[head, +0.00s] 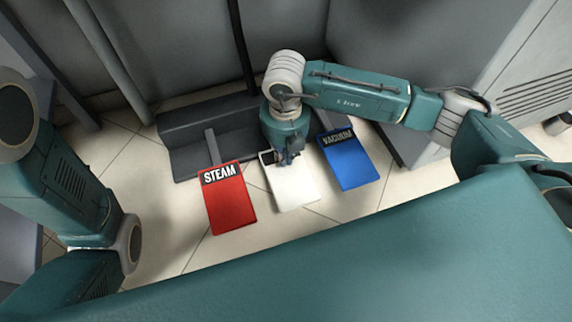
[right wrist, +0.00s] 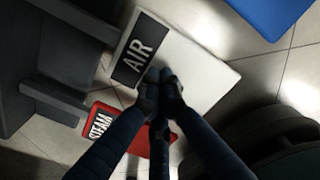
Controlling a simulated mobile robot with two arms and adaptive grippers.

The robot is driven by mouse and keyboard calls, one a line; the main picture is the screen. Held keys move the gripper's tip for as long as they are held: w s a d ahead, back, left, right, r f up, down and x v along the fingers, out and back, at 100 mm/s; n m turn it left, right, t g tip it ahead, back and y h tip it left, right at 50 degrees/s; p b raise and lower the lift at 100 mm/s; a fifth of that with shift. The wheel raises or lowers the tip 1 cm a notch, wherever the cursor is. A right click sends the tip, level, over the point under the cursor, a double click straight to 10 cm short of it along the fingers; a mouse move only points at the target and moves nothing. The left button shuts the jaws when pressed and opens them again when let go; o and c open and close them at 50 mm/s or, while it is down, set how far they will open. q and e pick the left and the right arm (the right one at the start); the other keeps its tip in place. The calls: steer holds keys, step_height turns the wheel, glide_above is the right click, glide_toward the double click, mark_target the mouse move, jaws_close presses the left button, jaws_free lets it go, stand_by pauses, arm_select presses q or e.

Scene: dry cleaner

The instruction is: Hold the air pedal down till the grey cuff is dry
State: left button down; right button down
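The white air pedal (head: 296,194) lies between the red and blue pedals in the head view. In the right wrist view the air pedal (right wrist: 203,65) shows its black "AIR" label. My right gripper (head: 288,158) points down at the labelled end of this pedal, partly covering it. In the right wrist view its fingertips (right wrist: 160,80) are together over the pedal beside the label, with nothing seen held. Contact and how far the pedal is pressed cannot be told. My left gripper is out of view; only left arm links show. The grey cuff is not in view.
The red steam pedal (head: 230,205) is left of the air pedal and the blue vacuum pedal (head: 349,165) right of it, both close. A dark grey pedal base (head: 185,130) stands behind them. Tiled floor (head: 165,235) is open in front. A grey cabinet (head: 425,80) is at right.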

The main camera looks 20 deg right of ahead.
steer(key=shift+f, duration=0.1)
steer(key=shift+f+b, duration=1.15)
steer(key=shift+f, duration=0.85)
stand_by(4.6)
step_height(320, 180, up, 9)
steer(key=p, duration=0.8)
steer(key=shift+r, duration=0.15)
